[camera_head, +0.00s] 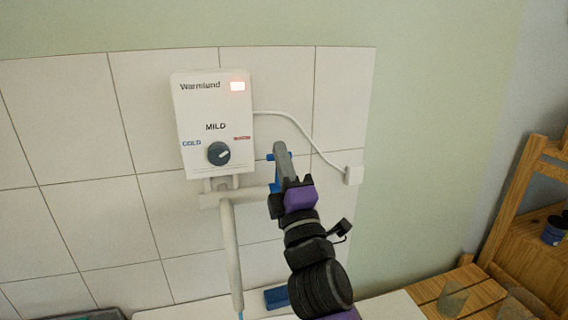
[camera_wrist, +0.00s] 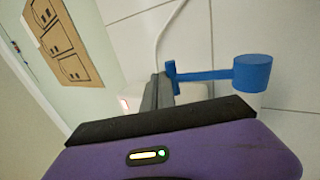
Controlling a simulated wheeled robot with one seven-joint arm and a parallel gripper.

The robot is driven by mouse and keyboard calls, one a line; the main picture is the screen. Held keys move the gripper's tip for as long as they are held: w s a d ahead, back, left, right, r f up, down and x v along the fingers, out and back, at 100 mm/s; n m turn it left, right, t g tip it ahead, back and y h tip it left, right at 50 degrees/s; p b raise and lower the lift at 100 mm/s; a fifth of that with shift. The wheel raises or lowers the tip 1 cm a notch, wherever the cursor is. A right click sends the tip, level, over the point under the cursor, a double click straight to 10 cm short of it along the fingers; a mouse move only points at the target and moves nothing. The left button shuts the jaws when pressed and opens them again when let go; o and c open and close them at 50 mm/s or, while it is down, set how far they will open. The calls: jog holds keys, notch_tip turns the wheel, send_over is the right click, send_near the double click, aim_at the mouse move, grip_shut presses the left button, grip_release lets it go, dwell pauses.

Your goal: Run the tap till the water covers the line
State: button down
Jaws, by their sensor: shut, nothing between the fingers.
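A white water heater (camera_head: 212,130) with a dark knob (camera_head: 218,153) and a lit red panel hangs on the tiled wall. Its pale spout pipe (camera_head: 230,250) runs down; a small bit of blue shows at its lower end, perhaps water. My gripper (camera_head: 281,152) is shut, its fingertips beside the blue tap lever (camera_head: 275,186), which it partly hides. In the wrist view the blue lever (camera_wrist: 208,75) with its round end lies right of my grey fingers (camera_wrist: 158,92); I cannot tell whether they touch. No vessel with a line is in view.
A white cable runs to a wall socket (camera_head: 353,175). A blue block (camera_head: 277,297) lies on the white surface below. At the right are a slatted wooden table with a clear cup (camera_head: 453,298) and a wooden shelf (camera_head: 530,240).

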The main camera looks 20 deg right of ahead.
jog(key=shift+w+r, duration=0.1)
jog(key=shift+w, duration=0.25)
dwell(0.7)
